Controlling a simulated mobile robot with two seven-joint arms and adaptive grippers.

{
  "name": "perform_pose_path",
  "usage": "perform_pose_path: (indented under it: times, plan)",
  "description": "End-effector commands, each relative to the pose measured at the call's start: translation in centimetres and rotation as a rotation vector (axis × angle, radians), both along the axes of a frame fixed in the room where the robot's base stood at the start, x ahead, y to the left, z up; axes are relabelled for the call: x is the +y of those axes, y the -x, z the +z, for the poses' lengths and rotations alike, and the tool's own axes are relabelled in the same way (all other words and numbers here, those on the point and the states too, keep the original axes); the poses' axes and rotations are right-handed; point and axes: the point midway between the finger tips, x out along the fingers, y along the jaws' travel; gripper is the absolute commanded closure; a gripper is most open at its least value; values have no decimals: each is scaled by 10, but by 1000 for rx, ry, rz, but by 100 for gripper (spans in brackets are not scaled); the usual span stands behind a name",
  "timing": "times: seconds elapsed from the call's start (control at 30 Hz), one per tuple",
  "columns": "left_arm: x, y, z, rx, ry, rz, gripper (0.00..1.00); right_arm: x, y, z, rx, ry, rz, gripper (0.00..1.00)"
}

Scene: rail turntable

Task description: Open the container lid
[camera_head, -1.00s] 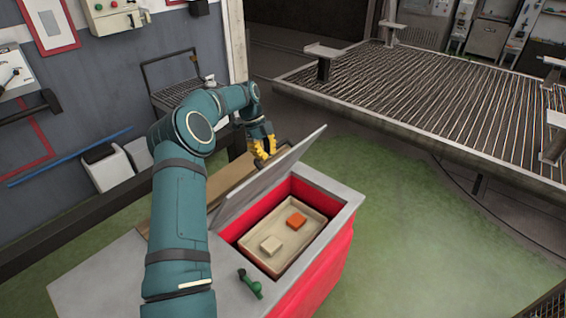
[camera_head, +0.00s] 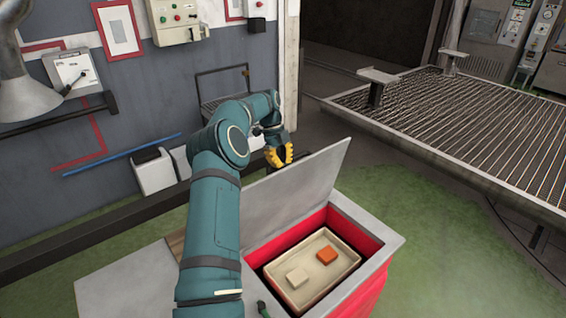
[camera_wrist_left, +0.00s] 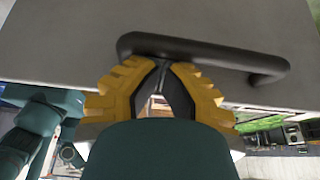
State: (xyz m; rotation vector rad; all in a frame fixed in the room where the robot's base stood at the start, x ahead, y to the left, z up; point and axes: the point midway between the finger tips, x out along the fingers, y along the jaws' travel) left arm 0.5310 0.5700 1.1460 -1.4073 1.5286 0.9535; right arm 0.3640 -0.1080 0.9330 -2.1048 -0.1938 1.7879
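The container (camera_head: 372,282) is a red box with a grey top, and a grey hinged lid (camera_head: 296,190) stands raised at a steep tilt. Its inner face shows in the head view. My left gripper (camera_head: 279,157), with yellow fingers, is behind the lid near its upper edge. In the left wrist view, the black bar handle (camera_wrist_left: 215,52) lies across the fingertips of the left gripper (camera_wrist_left: 160,66), which are close together on it. The handle is hidden in the head view. My right gripper is not in view.
Inside the container, a beige tray (camera_head: 292,296) holds a cream block (camera_head: 297,277) and an orange block (camera_head: 327,255). A grey slatted platform (camera_head: 460,115) stands at the right. Wall boxes and a blue bar (camera_head: 120,155) are at the left. Green floor is clear right of the container.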

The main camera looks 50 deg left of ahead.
Motion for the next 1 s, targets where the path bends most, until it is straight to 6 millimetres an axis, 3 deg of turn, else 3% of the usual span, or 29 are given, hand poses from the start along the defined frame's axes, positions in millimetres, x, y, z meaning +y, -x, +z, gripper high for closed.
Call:
perform_pose_path:
  times: [0.27, 0.63, 1.0]
  plan:
    - [2, 2, -1, 8, 0, 1, 100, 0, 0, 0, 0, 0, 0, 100]
    - [18, -1, 47, -1, -2, 1, 100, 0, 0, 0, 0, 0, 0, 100]
    - [25, -2, 67, 0, -2, 0, 100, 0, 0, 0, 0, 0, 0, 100]
